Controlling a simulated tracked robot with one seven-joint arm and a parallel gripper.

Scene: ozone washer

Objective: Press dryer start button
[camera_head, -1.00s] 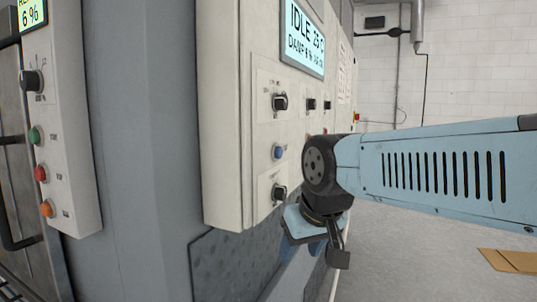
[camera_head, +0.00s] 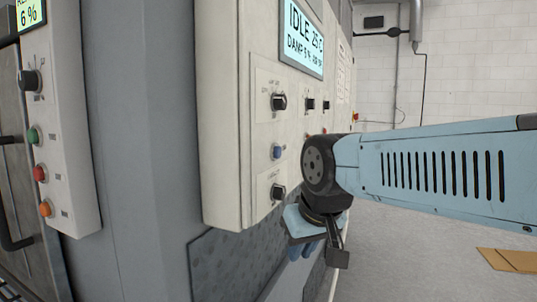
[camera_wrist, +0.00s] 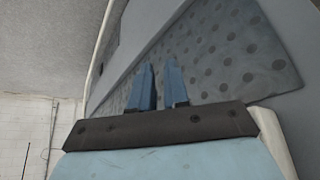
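In the head view, a cream control panel (camera_head: 222,120) carries a display (camera_head: 301,38) reading "IDLE 25 C" and a damp line. Below it are a blue button (camera_head: 277,152) and black knobs (camera_head: 278,102). My wrist covers the panel's lower right part, so a green start button cannot be made out there. My gripper (camera_head: 308,252) hangs below the panel, pointing down, in front of a dimpled dark panel (camera_head: 235,262). In the wrist view, its two blue fingers (camera_wrist: 160,88) stand slightly apart with nothing between them. Contact with the machine cannot be told.
A second control panel (camera_head: 70,130) at the left has a green button (camera_head: 33,136), a red button (camera_head: 40,173), an orange button (camera_head: 46,208) and a knob. Cardboard (camera_head: 515,261) lies on the floor at right. Open floor shows beneath my arm.

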